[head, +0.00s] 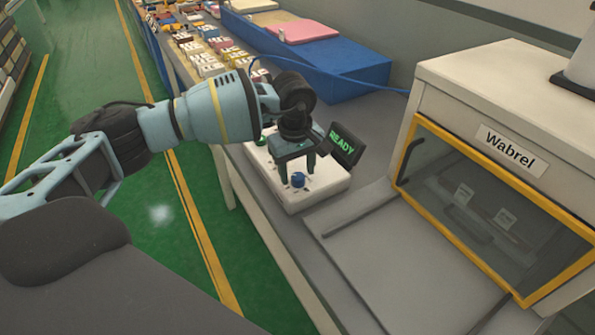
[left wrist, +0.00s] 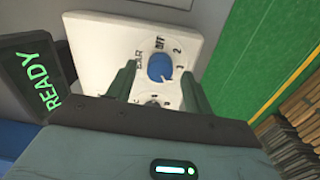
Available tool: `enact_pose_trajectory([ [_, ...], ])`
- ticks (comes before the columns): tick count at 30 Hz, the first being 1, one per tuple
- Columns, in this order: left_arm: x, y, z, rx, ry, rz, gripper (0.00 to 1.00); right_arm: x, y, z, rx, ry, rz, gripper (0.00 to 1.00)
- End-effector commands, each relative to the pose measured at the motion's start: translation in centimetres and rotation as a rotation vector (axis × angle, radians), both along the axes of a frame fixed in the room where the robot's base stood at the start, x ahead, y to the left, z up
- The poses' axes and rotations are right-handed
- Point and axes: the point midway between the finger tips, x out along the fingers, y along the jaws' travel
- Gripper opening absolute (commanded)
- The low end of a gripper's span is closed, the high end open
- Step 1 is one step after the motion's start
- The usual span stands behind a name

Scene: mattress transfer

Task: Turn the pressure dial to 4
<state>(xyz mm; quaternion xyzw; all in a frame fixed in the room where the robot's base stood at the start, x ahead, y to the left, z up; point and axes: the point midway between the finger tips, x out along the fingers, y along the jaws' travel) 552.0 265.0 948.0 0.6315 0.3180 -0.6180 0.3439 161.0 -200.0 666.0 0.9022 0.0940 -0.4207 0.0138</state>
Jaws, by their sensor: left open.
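A white control box (head: 322,185) lies on the grey bench, with a small black display reading READY (head: 343,146) at its back right. A blue dial (head: 298,180) sits on its top face. My right gripper is not in view.
A grey machine labelled Wabrel (head: 511,150), with a yellow-framed window, stands at the right. A blue bin (head: 315,55) and several small boxes (head: 208,60) lie farther along the bench.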

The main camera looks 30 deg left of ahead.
Motion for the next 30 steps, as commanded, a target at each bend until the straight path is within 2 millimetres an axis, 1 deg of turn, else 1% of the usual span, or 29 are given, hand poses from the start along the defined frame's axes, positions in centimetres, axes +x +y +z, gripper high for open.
enact_pose_trajectory([
  [1,0.1,0.0,0.9,-0.002,-0.005,0.000,0.52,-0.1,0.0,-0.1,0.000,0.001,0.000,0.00],
  [6,0.0,0.1,3.7,-0.001,-0.005,-0.001,0.52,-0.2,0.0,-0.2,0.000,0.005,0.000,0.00],
  [9,-0.1,0.1,5.1,-0.002,-0.005,-0.001,0.52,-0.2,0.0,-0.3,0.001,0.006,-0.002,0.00],
  [12,-0.2,0.1,6.0,0.000,-0.002,-0.001,0.52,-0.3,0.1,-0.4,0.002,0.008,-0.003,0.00],
  [17,-0.2,0.2,6.8,0.000,-0.002,-0.001,0.52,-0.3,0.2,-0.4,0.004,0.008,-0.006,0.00],
  [30,-0.2,0.2,6.8,0.000,-0.002,0.000,0.52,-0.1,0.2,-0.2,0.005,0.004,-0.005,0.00],
])
